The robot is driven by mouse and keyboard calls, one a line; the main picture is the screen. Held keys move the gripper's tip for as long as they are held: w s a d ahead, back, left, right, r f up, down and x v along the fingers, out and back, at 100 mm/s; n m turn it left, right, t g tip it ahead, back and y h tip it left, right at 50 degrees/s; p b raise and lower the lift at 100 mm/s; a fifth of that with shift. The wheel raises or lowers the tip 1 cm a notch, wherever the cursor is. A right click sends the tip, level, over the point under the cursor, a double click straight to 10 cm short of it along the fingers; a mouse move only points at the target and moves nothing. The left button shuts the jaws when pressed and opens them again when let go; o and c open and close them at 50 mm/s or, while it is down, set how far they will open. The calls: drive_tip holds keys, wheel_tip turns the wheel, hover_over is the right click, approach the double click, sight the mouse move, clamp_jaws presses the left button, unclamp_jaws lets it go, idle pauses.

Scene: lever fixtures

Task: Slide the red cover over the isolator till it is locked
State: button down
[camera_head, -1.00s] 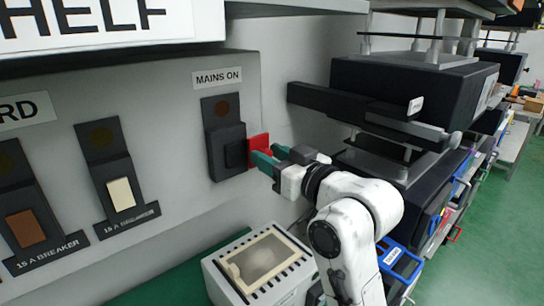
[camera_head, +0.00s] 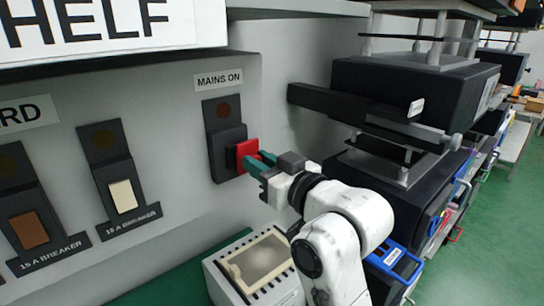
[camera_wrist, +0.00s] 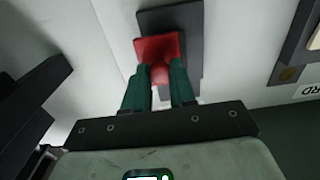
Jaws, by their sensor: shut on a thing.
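The red cover (camera_head: 247,152) sits at the right part of the dark isolator (camera_head: 221,143) under the MAINS ON label, overlapping its front. In the wrist view the red cover (camera_wrist: 158,50) lies in front of the dark isolator plate (camera_wrist: 185,18), with a round red knob (camera_wrist: 160,75) facing me. My gripper (camera_head: 257,164) has green fingers, shut on the knob of the red cover; in the wrist view the fingers (camera_wrist: 161,82) stand on either side of it. The part of the isolator behind the cover is hidden. I cannot tell whether the cover is locked.
Two 15 A breakers, one with a cream switch (camera_head: 123,195) and one brown (camera_head: 28,230), are on the panel to the left. A beige-framed box (camera_head: 258,262) stands below my arm. Black equipment (camera_head: 400,95) on a rack stands to the right.

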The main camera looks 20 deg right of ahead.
drive_tip(key=shift+s+a, duration=0.2)
drive_tip(key=shift+a, duration=0.4)
drive_tip(key=shift+s+a, duration=0.15)
drive_tip(key=shift+a, duration=0.45)
drive_tip(key=c, duration=0.9)
unclamp_jaws()
drive_tip(key=shift+a, duration=0.1)
drive_tip(key=shift+s, duration=0.1)
drive_tip(key=p+v, duration=0.5)
drive_tip(key=v, duration=0.5)
drive_tip(key=shift+s+r+p, duration=0.1)
drive_tip(key=shift+s+p, duration=0.2)
drive_tip(key=shift+p, duration=0.1)
